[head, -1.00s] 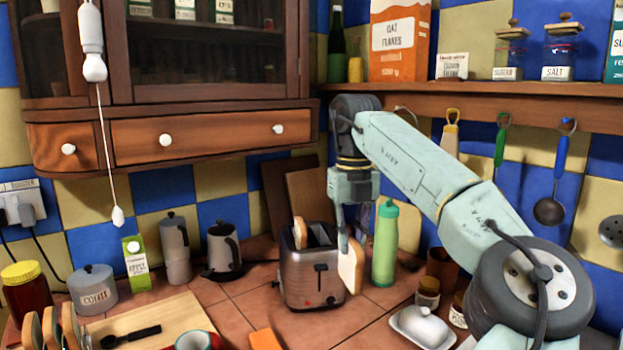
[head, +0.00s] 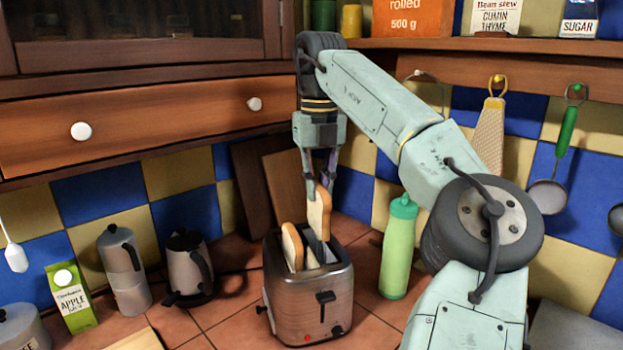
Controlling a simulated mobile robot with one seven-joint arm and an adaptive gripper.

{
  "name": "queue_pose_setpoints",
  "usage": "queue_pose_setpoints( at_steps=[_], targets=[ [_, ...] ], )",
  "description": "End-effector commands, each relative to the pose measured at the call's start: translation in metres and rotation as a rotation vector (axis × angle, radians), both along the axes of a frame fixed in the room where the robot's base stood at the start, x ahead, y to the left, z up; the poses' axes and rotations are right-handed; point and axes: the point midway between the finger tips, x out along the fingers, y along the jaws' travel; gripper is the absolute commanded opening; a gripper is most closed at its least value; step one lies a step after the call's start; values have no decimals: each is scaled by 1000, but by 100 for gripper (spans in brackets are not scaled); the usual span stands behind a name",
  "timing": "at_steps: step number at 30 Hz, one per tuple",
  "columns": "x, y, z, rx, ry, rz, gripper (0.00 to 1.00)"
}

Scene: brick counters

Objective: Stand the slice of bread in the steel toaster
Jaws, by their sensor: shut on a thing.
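The steel toaster (head: 307,296) stands on the tiled counter, its lever facing me. One slice of bread (head: 292,247) stands in its left slot. My gripper (head: 319,180) points down over the toaster and is shut on another slice of bread (head: 318,213). The held slice is upright above the toaster's right part. Its lower edge is close to the right slot; I cannot tell whether it has entered.
A green bottle (head: 399,250) stands close at the toaster's right. A kettle (head: 189,267), a moka pot (head: 125,270) and a juice carton (head: 71,298) stand at the left. Wooden boards (head: 287,194) lean behind. Utensils hang at the right, and a drawer cabinet (head: 150,117) overhangs.

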Motion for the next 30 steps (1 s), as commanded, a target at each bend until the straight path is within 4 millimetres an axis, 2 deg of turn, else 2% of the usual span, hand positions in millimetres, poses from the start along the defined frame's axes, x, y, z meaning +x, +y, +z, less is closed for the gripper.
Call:
queue_pose_setpoints(
  at_steps=[30],
  targets=[
    [0,0,-71,0,0,0,0]
  ],
)
